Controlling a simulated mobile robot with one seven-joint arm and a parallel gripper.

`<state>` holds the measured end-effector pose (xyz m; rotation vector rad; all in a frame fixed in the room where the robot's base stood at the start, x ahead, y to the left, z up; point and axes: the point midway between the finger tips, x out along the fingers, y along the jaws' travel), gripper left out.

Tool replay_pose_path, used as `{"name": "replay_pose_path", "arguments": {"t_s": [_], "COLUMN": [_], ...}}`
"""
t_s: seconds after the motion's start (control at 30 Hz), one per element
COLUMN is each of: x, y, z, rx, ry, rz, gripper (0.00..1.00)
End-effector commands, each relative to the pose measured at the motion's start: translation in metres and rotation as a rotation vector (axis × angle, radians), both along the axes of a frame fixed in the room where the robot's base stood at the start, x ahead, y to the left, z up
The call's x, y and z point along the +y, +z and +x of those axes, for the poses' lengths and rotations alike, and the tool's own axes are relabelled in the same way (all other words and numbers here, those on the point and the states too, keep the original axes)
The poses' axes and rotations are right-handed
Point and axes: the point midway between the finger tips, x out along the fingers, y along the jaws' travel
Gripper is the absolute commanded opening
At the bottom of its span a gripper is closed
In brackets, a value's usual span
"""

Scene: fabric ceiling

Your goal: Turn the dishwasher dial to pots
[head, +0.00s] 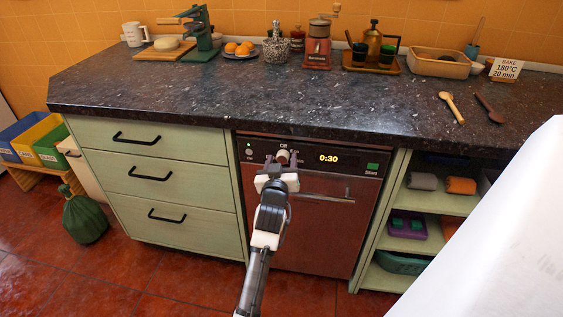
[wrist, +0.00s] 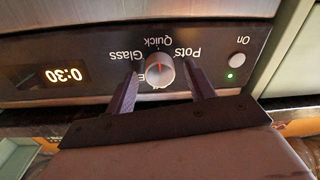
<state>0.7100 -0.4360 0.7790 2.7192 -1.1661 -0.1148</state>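The dishwasher (head: 318,215) has a dark panel with a round, light dial (head: 283,156). In the wrist view, which is upside down, the dial (wrist: 159,73) carries a red mark on the side facing the word Quick. Pots is printed to the upper right of the dial and Glass to the upper left. A label starting with E is partly hidden by a finger. My gripper (head: 281,168) is in front of the panel. In the wrist view its two fingers (wrist: 163,80) stand on either side of the dial, with gaps visible, so it is open around it.
The display (head: 328,158) reads 0:30. A green Start button (head: 372,167) is on the right. A green light is lit beside the On button (wrist: 237,60). The door handle (head: 328,198) lies below the panel. The dark countertop (head: 240,100) overhangs above.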

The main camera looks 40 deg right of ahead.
Motion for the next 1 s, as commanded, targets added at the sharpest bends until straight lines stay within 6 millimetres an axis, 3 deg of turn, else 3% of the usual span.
{"name": "replay_pose_path", "arguments": {"t_s": [0.03,0.33,0.67,1.0], "x": [0.0001,0.0001,0.0001,-0.0003], "y": [0.0000,-0.0001,-0.0011,-0.0025], "z": [-0.0001,-0.0002,-0.0002,-0.0006], "rx": [0.000,0.000,-0.041,-0.228], "ry": [0.000,0.000,0.000,0.000], "rz": [0.000,0.000,0.036,0.194], "gripper": [0.47,0.10,0.10,0.10]}}
